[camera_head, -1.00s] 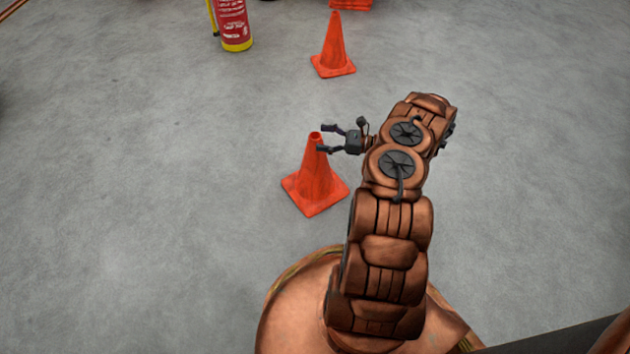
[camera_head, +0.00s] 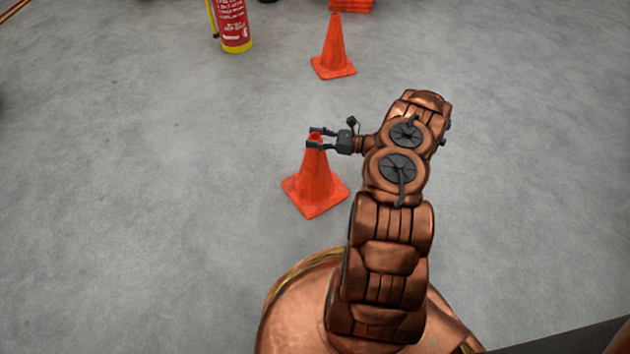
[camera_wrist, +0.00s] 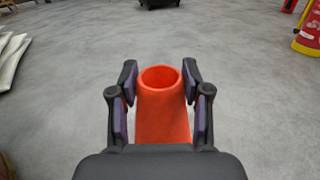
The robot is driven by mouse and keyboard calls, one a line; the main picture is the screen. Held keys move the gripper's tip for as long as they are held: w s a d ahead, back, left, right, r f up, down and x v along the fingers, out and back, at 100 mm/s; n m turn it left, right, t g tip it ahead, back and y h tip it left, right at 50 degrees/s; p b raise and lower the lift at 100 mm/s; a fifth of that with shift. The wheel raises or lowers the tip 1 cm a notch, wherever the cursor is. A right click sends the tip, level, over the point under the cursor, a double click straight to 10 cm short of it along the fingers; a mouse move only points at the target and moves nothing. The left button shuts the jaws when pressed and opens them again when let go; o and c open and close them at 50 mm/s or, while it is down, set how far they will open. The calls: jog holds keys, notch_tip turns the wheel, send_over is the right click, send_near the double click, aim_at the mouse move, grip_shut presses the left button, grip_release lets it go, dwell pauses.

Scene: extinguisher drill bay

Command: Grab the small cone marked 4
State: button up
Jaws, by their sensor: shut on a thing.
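An orange cone (camera_head: 315,182) stands upright on the grey floor in the head view. My gripper (camera_head: 315,138) has its two fingers around the cone's top, one on each side, and is shut on it. In the wrist view the cone (camera_wrist: 162,110) rises between the fingers of my gripper (camera_wrist: 160,90), its round open tip uppermost. A second orange cone (camera_head: 334,50) stands farther back in the head view, apart from my gripper. I cannot make out a number on either cone.
A red extinguisher with a yellow base (camera_head: 233,25) stands at the upper left. Another orange object (camera_head: 350,5) is cut off at the top edge. White flat items (camera_wrist: 12,58) lie at the left in the wrist view. The floor left of the held cone is clear.

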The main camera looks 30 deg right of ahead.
grip_shut()
